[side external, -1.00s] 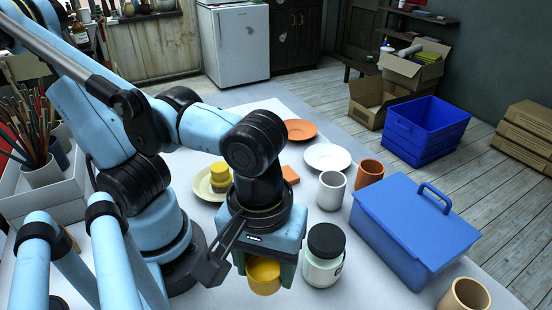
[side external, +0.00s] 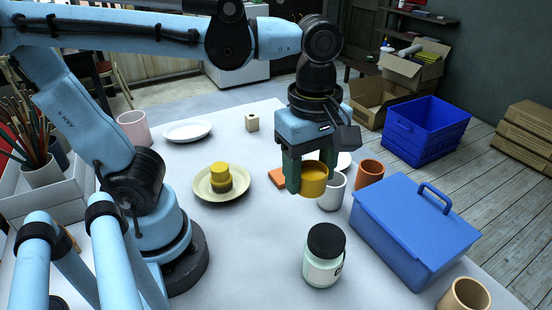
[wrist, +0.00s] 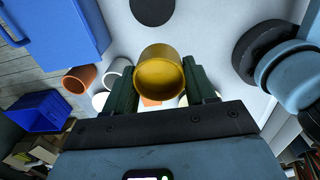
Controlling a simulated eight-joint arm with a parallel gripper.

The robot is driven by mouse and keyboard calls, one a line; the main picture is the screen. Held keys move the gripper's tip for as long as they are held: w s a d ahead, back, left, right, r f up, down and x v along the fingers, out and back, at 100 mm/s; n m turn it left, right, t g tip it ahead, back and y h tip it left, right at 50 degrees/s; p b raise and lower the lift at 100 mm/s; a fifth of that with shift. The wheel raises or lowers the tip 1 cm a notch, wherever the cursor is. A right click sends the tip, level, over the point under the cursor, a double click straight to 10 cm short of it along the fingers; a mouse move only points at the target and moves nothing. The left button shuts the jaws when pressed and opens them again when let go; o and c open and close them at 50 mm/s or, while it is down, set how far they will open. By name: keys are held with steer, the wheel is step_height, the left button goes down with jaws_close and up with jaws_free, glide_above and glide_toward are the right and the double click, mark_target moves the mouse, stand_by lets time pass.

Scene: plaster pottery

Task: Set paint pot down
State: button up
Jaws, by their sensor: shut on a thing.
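The paint pot, a small yellow cup (side external: 314,182), is held between the two dark green fingers of my gripper (side external: 311,178). The wrist view also shows the yellow pot (wrist: 160,75), with its open mouth facing the camera and a finger on each side. My gripper points down, and the pot looks clear of the table (side external: 250,270).
A black-lidded jar (side external: 324,262) stands nearer the camera, and a blue toolbox (side external: 405,235) to the right. A cream plate (side external: 240,192) with stacked yellow pieces lies left. A terracotta cup (side external: 369,174) stands behind the toolbox. The table's front middle is clear.

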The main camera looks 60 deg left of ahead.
steer(key=w+a+n, duration=0.5)
steer(key=a+n, duration=0.1)
steer(key=a, duration=0.4)
steer(key=n, duration=0.5)
glide_above(262, 159)
step_height(262, 159, down, 13)
steer(key=shift+d+r, duration=0.1)
steer(key=shift+r, duration=0.1)
steer(key=shift+s+f, duration=0.1)
steer(key=shift+f, duration=2)
steer(key=shift+f, duration=0.1)
steer(key=o, duration=1.1)
steer(key=shift+c, duration=0.2)
